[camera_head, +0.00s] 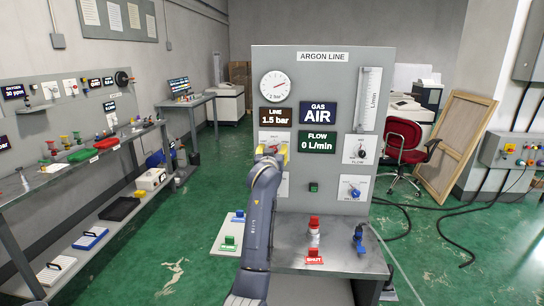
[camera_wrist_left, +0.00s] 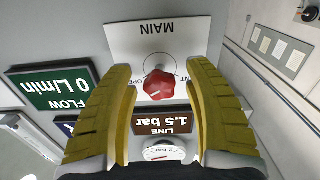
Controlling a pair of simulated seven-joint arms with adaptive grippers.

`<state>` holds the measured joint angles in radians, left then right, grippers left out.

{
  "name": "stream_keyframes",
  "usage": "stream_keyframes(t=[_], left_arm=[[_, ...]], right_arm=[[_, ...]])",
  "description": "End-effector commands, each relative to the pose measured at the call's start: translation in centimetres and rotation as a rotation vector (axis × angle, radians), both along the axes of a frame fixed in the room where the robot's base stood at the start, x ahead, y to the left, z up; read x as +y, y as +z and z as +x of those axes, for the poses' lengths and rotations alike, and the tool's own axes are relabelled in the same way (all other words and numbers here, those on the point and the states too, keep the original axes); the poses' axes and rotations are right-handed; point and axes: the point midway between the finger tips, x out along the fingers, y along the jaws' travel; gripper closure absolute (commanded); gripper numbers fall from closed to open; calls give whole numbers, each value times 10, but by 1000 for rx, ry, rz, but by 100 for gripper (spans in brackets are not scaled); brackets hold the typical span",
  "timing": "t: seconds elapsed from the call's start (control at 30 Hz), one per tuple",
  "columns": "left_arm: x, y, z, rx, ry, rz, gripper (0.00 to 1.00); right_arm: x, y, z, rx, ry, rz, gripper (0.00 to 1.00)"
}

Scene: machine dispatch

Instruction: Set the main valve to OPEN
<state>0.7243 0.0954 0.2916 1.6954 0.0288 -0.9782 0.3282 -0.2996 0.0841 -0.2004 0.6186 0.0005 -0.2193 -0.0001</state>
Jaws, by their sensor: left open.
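The main valve is a red lobed knob (camera_wrist_left: 158,84) on a white plate (camera_wrist_left: 158,42) marked MAIN, which appears upside down in the left wrist view. A small pale mark shows on the knob's lower side there; side lettering is partly hidden, so its setting is hard to read. My left gripper (camera_wrist_left: 162,105), with yellow fingers, is open, one finger either side of the knob in that view. It looks clear of the knob, with no visible grip. In the head view, my left gripper (camera_head: 272,152) covers most of the valve on the ARGON LINE panel (camera_head: 378,60). My right gripper is not in view.
The panel displays read LINE 1.5 bar (camera_head: 276,117), GAS AIR (camera_head: 317,114) and FLOW 0 L/min (camera_head: 317,143). A flow knob (camera_head: 361,150) and blue knob (camera_head: 355,192) sit right.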

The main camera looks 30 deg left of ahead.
Motion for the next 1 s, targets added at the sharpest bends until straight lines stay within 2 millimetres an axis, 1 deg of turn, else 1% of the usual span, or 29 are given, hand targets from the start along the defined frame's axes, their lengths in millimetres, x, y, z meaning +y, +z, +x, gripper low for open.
stream_keyframes(t=[0.17,0.4,0.6,0.8,1.0], left_arm=[[-9,0,-16,-2,-1,-1,48],[-26,-1,-53,0,0,-1,48],[-40,-1,-81,0,0,-1,48],[-48,-1,-98,2,0,-1,48],[-51,-1,-105,1,0,0,48]], right_arm=[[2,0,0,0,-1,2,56],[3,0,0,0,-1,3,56],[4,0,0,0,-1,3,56],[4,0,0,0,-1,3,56],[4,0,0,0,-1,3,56]])
